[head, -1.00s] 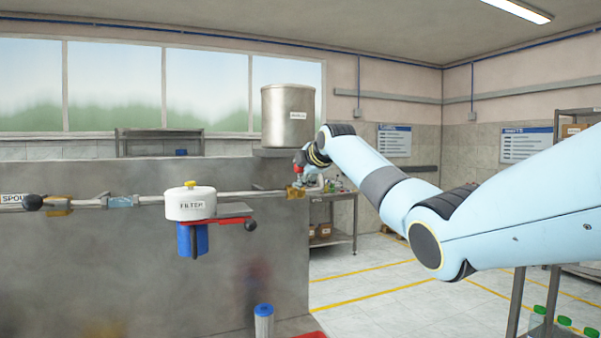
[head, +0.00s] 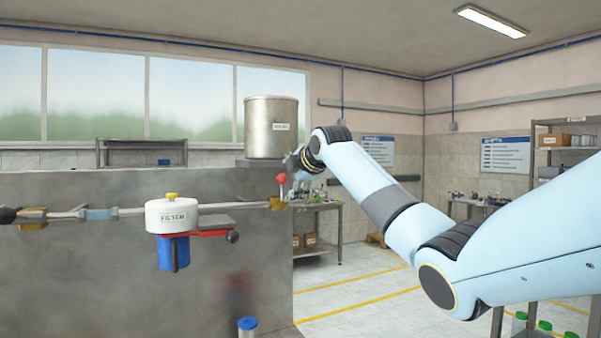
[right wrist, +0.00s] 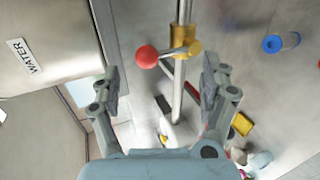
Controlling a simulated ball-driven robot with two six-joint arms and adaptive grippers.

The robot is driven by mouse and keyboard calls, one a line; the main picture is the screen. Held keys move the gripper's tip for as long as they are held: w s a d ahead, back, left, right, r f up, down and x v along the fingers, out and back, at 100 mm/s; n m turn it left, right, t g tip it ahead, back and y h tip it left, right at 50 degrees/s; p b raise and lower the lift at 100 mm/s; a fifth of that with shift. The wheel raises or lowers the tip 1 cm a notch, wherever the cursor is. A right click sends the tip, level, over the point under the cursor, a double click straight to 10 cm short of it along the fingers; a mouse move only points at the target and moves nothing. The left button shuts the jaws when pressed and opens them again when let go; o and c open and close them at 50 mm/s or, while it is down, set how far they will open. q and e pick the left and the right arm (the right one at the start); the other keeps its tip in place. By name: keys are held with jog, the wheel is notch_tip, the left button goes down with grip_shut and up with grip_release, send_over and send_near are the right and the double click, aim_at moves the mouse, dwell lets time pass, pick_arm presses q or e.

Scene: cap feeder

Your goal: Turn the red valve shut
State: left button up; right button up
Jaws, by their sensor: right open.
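The red valve shows as a red ball knob (head: 282,178) on a short lever above a brass body (head: 277,203), at the right end of the pipe. In the head view the lever points up, crosswise to the pipe. My right gripper (head: 304,182) is just right of the knob, its fingers small and partly unclear. In the right wrist view, my open right gripper (right wrist: 161,76) has one finger either side, with the red knob (right wrist: 147,56) beyond the gap, apart from both fingers. The brass body (right wrist: 186,42) lies beside the knob. My left gripper is not seen.
A metal tank (head: 271,128) stands behind the valve. A bench (head: 315,215) is beyond the wall's end.

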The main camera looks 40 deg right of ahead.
jog(key=v, duration=0.7)
jog(key=shift+s, duration=0.1)
